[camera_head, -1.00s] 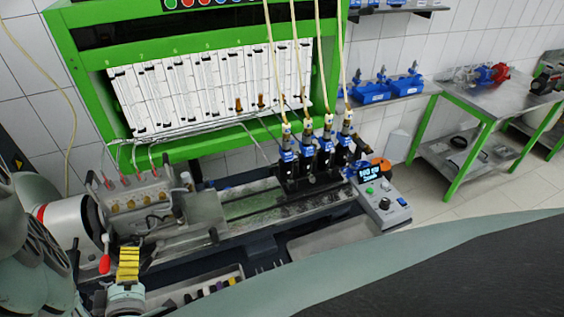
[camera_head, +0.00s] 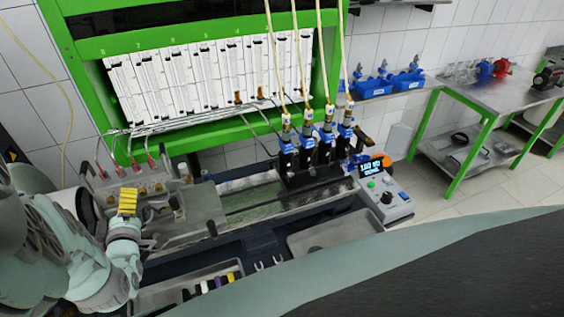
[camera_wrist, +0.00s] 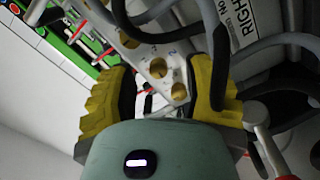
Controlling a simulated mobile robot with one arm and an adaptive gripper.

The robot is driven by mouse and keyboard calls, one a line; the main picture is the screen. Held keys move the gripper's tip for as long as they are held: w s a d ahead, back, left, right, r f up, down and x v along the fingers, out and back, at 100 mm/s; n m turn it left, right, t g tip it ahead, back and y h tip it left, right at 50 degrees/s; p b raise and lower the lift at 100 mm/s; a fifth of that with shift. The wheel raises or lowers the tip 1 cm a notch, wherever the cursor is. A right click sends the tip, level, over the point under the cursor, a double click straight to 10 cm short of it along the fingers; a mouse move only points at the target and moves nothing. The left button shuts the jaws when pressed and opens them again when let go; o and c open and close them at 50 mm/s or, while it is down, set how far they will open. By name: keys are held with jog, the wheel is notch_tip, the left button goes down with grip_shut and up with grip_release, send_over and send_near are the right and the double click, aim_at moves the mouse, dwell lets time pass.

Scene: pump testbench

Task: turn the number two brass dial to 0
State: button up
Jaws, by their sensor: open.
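A row of small brass dials is on the pale pump block (camera_head: 172,215) at the left of the bench. In the wrist view, one brass dial (camera_wrist: 158,68) lies between my finger ends, with a faint mark like a 2 above it. Another dial (camera_wrist: 178,91) is just below right, and a third (camera_wrist: 128,40) is farther up left. My gripper (camera_wrist: 165,75) has yellow fingers spread wide, with nothing held. In the head view my gripper (camera_head: 128,201) is over the block's front and hides part of the dial row. The dials' settings are too small to read.
Dark hoses (camera_wrist: 285,50) and a labelled grey housing crowd the right of the wrist view. Thin metal pipes (camera_head: 190,129) run above the block. A control box (camera_head: 385,195) and blue injectors (camera_head: 307,140) stand to the right. A tool tray (camera_head: 205,285) lies in front.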

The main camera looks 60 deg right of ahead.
jog(key=shift+w+d+r, duration=0.1)
jog(key=shift+w+d, duration=0.4)
jog(key=shift+w, duration=0.05)
grip_shut()
dwell(0.5)
